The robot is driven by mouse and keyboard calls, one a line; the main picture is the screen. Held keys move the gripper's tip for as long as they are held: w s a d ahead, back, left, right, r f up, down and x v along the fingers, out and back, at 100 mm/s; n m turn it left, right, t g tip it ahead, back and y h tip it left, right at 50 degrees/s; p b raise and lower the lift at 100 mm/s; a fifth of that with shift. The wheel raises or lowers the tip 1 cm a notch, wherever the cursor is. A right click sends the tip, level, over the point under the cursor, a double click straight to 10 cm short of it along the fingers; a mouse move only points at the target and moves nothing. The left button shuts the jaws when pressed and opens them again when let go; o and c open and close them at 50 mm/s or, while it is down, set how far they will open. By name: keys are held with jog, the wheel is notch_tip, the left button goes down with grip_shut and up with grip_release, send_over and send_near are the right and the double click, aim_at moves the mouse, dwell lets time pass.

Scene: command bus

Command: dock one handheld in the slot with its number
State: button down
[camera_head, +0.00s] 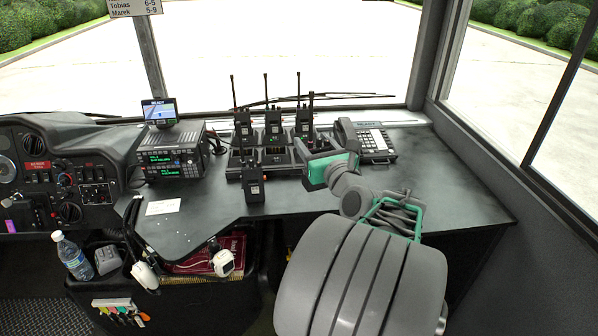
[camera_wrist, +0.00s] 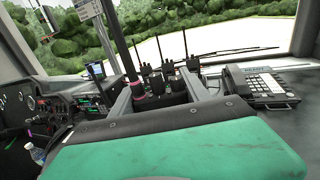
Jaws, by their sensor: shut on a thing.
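My gripper (camera_head: 322,161) with green pads is shut on a dark handheld (camera_head: 317,142) with a tall antenna. It is at the right of the dock, and I cannot tell the exact gap. In the wrist view, the held handheld (camera_wrist: 165,92) is between the fingers with its antenna leaning left; its number cannot be read. The black multi-slot dock (camera_head: 277,160) stands on the desk. Several handhelds (camera_head: 273,128) stand upright in its back row. Another handheld (camera_head: 253,182) stands at its front left. Its slot numbers are too small to read.
A desk phone (camera_head: 372,142) stands right of the dock. A radio stack (camera_head: 172,152) with a small screen (camera_head: 160,112) stands left. A white card (camera_head: 163,207) lies on the desk. The desk's right part (camera_head: 455,195) is clear. The windscreen is behind.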

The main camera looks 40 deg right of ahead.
jog(key=w+d+f+b, duration=0.1)
jog(key=w+d+f, duration=0.2)
jog(key=w+f, duration=0.7)
jog(key=shift+d+f, duration=0.3)
jog(key=shift+f, duration=0.35)
jog(key=c, duration=0.5)
grip_release()
jog(key=shift+f, duration=0.1)
